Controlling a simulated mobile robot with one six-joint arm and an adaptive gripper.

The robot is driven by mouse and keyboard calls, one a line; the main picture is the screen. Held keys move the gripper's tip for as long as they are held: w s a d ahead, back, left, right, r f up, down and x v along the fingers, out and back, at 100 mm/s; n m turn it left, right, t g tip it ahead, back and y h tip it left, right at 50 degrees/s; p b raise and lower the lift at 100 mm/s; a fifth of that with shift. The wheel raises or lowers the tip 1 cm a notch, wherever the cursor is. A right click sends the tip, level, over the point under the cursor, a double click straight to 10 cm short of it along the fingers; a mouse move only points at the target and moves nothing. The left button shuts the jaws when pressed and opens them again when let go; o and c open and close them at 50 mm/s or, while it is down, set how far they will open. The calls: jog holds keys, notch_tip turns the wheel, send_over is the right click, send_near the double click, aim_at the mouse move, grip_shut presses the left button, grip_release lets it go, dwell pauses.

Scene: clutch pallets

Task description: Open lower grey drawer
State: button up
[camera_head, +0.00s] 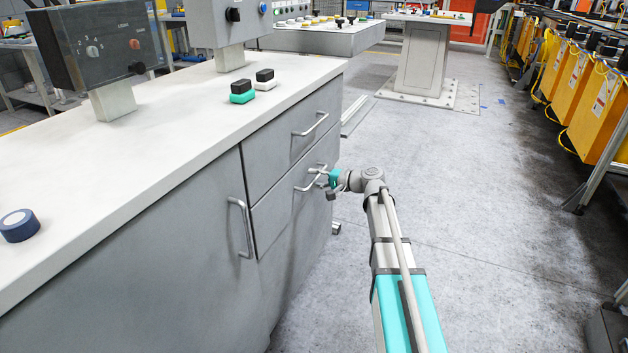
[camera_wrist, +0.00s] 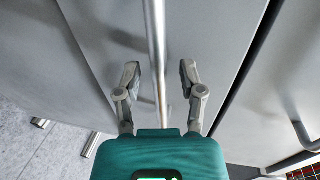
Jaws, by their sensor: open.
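The lower grey drawer (camera_head: 285,212) is in the cabinet front under the white worktop, below a second drawer, and looks shut. Its metal bar handle (camera_head: 311,181) is partly hidden by my gripper (camera_head: 326,179). In the wrist view the handle (camera_wrist: 155,45) runs up the middle of the picture. My gripper (camera_wrist: 159,72) is open there, with one finger on each side of the bar. A gap shows between the bar and each finger. The drawer front (camera_wrist: 205,35) lies behind the fingers.
The upper drawer (camera_head: 285,135) with its own handle (camera_head: 312,125) is just above. A cabinet door handle (camera_head: 241,228) is to the left. Control boxes and two small dark-topped blocks stand on the worktop (camera_head: 170,135). The floor (camera_head: 440,170) to the right is clear.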

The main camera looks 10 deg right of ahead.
grip_shut()
jog(key=shift+a, duration=0.25)
jog(key=shift+d, duration=0.15)
jog(key=shift+s, duration=0.15)
